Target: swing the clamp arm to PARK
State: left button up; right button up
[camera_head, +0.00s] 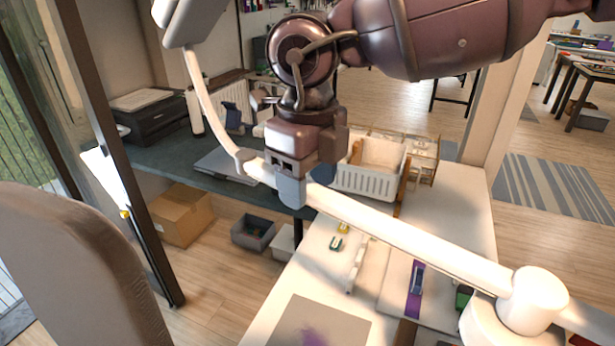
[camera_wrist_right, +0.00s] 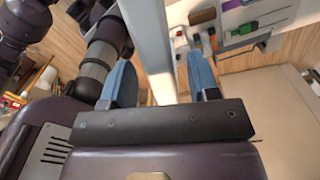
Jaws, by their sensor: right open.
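The clamp arm (camera_head: 420,238) is a long cream-white beam. It runs from a round pivot (camera_head: 540,292) at the lower right up to an elbow at the left, then rises to a pale block-like head (camera_head: 185,20) at the top left. My right gripper (camera_head: 307,184) is over the beam near the elbow, its blue-grey fingers pointing down. In the right wrist view the beam (camera_wrist_right: 148,40) passes between the two open blue fingers of the gripper (camera_wrist_right: 160,85), apart from both as far as I can tell. No PARK marking is readable. My left gripper is out of view.
The white table (camera_head: 455,205) holds a white basket (camera_head: 368,182), small coloured clips (camera_head: 338,238) and a purple strip (camera_head: 413,295). A dark bench (camera_head: 170,165) with a printer (camera_head: 150,115) stands behind left. A cardboard box (camera_head: 182,215) and grey bin (camera_head: 253,232) are on the floor.

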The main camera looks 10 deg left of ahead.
jog(key=shift+c, duration=0.4)
grip_shut()
